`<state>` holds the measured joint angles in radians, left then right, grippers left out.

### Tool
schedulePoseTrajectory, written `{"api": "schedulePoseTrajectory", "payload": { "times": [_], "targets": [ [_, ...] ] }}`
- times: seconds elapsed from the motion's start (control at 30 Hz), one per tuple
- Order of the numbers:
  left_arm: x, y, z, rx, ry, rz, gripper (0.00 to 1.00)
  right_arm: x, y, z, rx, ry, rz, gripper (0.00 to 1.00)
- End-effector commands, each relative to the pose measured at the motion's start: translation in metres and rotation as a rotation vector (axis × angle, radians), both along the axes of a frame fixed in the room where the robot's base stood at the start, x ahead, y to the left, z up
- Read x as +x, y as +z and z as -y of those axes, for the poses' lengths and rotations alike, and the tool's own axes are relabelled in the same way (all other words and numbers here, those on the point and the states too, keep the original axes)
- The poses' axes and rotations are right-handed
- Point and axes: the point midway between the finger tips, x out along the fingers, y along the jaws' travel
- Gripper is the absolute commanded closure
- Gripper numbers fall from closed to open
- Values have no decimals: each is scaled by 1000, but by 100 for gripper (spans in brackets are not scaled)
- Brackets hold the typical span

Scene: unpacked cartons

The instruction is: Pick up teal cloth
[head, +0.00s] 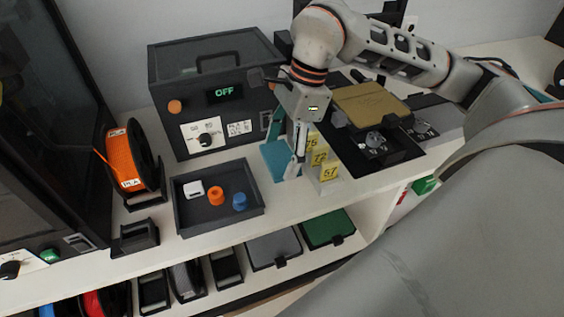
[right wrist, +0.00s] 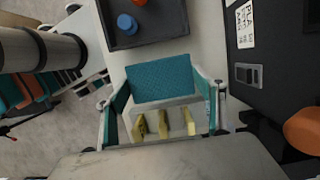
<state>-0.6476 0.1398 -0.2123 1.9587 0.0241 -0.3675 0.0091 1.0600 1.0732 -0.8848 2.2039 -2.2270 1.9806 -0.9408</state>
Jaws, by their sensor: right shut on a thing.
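The teal cloth (head: 274,158) lies on the white worktop, in front of the dark box with the OFF display. In the right wrist view the cloth (right wrist: 160,82) is a flat teal rectangle between my two fingers. My right gripper (head: 297,165) points down at the cloth and hides part of it. In the right wrist view its fingers (right wrist: 160,100) are at the cloth's left and right sides, shut on it. Whether the cloth is clear of the worktop I cannot tell. My left gripper is not in view.
Several yellow number tags (head: 329,171) stand close to the right of the gripper. A dark tray (head: 190,226) with small white, orange and blue parts is to the left. The OFF box (head: 170,75) stands behind. A black device with a gold plate (head: 368,102) is to the right.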

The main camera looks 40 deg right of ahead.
Motion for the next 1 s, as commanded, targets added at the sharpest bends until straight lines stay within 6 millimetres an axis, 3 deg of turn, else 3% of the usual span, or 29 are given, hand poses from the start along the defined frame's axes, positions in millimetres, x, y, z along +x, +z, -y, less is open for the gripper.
{"api": "schedulePoseTrajectory", "payload": {
  "times": [0.03, 0.2, 0.5, 0.7, 1.0],
  "targets": [
    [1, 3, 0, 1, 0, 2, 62, 2, 19, 0, 1, 0, 9, 49],
    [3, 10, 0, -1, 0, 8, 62, 1, 67, 0, 0, 0, 8, 49],
    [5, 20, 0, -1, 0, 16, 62, 0, 129, 0, 0, 0, 4, 49],
    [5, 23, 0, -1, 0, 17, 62, 0, 148, 0, 1, 0, 1, 49],
    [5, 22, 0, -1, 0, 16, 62, 0, 151, 0, 0, 0, -1, 49]
  ]
}}
